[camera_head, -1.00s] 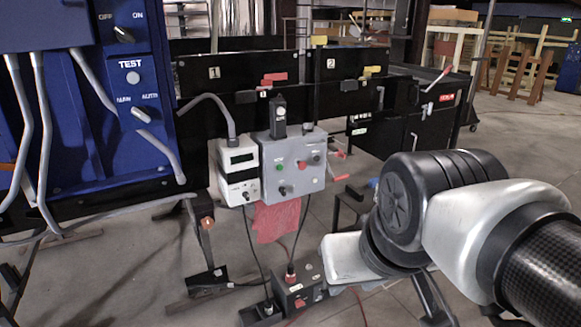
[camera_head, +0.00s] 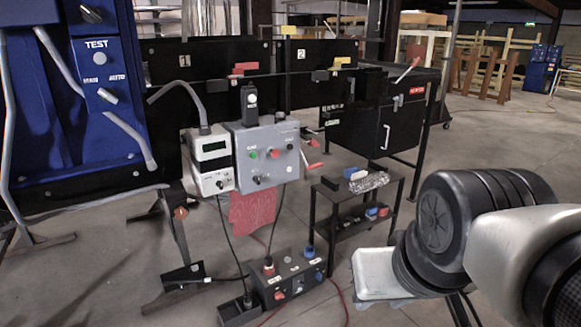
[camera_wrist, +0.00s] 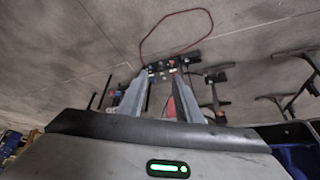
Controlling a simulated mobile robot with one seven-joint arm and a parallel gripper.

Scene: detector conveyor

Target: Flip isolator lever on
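A grey control box (camera_head: 265,165) with green and red buttons stands in the middle of the head view. A red-handled lever (camera_head: 313,168) sticks out at its right side. No label shows which one is the isolator lever. My gripper (camera_wrist: 160,85) shows in the wrist view with its two fingers apart and nothing visible between them. It points toward the floor and is hidden in the head view, where my arm fills the lower right, apart from both levers.
A white meter box (camera_head: 212,165) stands left of the control box. A black socket box (camera_head: 290,277) with cables sits on the floor. A small black shelf stand (camera_head: 355,205) is between the control box and my arm. A blue panel (camera_head: 95,120) stands at the left.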

